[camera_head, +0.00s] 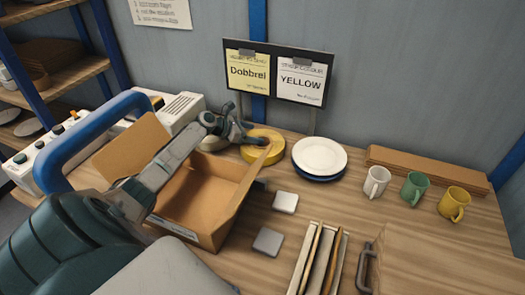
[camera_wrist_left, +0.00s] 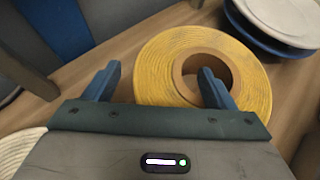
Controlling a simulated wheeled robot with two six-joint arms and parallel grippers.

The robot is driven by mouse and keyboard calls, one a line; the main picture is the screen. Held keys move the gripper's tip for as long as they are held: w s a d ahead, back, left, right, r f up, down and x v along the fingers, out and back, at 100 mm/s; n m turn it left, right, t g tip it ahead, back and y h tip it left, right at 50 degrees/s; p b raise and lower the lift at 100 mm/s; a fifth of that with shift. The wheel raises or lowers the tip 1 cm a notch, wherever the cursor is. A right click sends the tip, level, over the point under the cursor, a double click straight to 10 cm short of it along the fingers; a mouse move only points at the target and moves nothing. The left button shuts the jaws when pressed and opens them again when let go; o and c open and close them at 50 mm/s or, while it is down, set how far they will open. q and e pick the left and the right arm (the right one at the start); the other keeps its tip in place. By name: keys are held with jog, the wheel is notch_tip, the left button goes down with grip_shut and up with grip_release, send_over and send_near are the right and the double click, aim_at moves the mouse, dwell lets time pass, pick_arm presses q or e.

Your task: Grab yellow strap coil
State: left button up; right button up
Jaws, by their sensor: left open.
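The yellow strap coil (camera_head: 277,147) lies flat on the table behind the cardboard box, left of the plates. In the left wrist view the coil (camera_wrist_left: 160,62) shows a brown core around an open hole. My left gripper (camera_head: 256,138) is open at the coil. In the left wrist view its fingers (camera_wrist_left: 158,86) straddle the left part of the ring: one finger is outside the rim, the other is over the hole. I cannot tell how deep the fingertips reach. My right gripper is not in view.
A pale coil (camera_wrist_left: 18,148) lies left of the yellow one. Stacked plates (camera_head: 320,155) stand close to its right. The open cardboard box (camera_head: 195,205) is in front, with a flap near the coil. A sign stand (camera_head: 278,75) rises behind. Mugs (camera_head: 414,188) stand farther right.

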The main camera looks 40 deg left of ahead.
pick_arm(q)
jog(key=shift+r, duration=0.1)
jog(key=c, duration=1.5)
